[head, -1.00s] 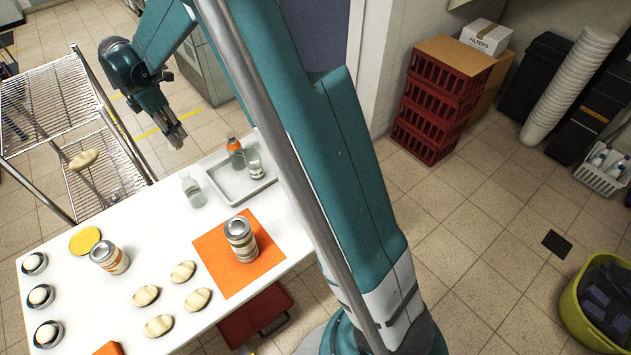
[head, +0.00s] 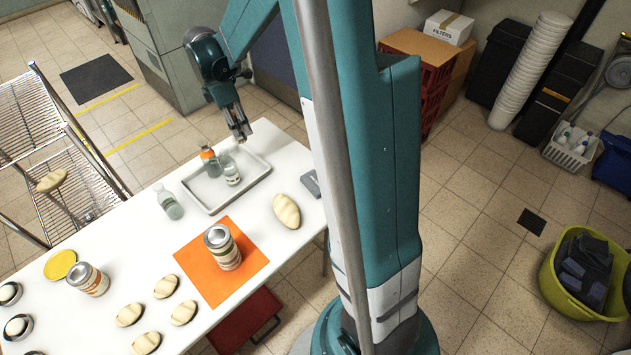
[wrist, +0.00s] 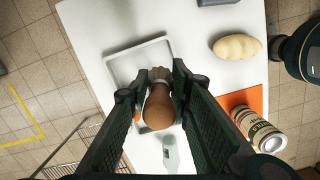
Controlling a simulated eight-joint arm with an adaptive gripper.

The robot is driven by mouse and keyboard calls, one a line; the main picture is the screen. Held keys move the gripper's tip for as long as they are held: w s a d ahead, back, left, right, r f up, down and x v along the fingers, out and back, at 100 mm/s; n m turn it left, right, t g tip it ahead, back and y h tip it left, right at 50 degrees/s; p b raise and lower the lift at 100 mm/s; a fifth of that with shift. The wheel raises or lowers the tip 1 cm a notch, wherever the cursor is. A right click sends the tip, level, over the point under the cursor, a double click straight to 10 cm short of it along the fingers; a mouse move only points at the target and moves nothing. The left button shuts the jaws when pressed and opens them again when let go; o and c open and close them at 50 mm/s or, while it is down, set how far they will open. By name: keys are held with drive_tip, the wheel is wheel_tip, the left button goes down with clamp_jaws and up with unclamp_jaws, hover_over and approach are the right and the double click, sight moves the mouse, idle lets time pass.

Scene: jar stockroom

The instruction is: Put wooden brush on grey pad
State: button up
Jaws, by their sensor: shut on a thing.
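My gripper (head: 241,132) hangs above the far end of the white table in the head view. In the wrist view my gripper (wrist: 158,82) is shut on a brown, rounded wooden brush (wrist: 160,106) with a pale grey tuft at its far end. The brush is too small to make out in the head view. A flat grey pad (head: 311,184) lies at the table's right edge, right of the tray. It also shows at the top of the wrist view (wrist: 215,2), partly cut off.
A grey tray (head: 258,162) holds an orange-topped bottle (head: 209,160) and a glass jar (head: 230,172). A cream oval loaf (head: 286,211) lies near the pad. A tin (head: 222,248) stands on an orange mat (head: 250,262). Several loaves and a yellow disc (head: 60,264) lie further left.

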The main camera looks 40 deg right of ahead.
drive_tip(key=s+d+m, duration=0.2)
drive_tip(key=s+d, duration=0.6)
drive_tip(key=s, duration=0.1)
drive_tip(key=m, duration=0.3)
hover_over(318, 181)
drive_tip(key=shift+f, duration=2.9)
drive_tip(key=shift+f+g, duration=0.25)
drive_tip(key=shift+g, duration=0.15)
drive_tip(key=shift+f, duration=0.1)
drive_tip(key=shift+f+b, duration=0.45)
drive_tip(key=shift+f, duration=2.4)
drive_tip(key=shift+f+b, duration=0.45)
drive_tip(key=shift+f, duration=1.6)
drive_tip(key=shift+f, duration=0.15)
